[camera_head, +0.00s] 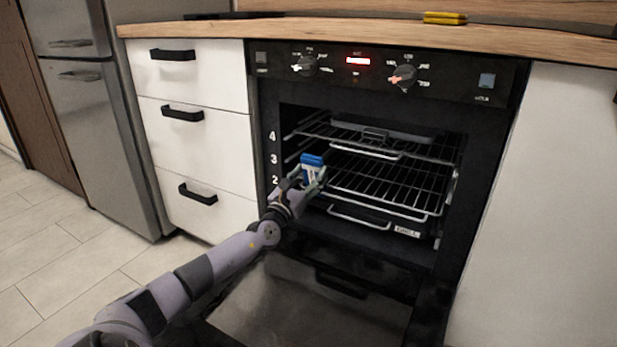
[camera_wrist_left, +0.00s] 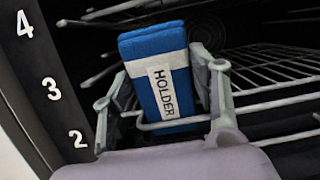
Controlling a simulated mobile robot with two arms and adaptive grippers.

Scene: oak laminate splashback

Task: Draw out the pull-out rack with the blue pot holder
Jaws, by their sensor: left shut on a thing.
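The blue pot holder (camera_head: 312,159), with a white label reading HOLDER, is in my left gripper (camera_head: 310,178) at the left front of the open oven. In the left wrist view the pot holder (camera_wrist_left: 158,45) stands slightly tilted between the two fingers, which are shut on it. The middle wire rack (camera_head: 392,186) lies level inside the oven. Its front wire (camera_wrist_left: 275,103) runs at the pot holder's lower end; whether the cloth wraps around it I cannot tell. My right gripper is in neither view.
The oven door (camera_head: 310,305) hangs open below. An upper rack (camera_head: 400,148) carries a dark tray, and a labelled lower tray (camera_head: 360,221) sits beneath. White drawers (camera_head: 205,130) stand left. Yellow items (camera_head: 444,18) lie on the counter. Open floor (camera_head: 60,250) is at left.

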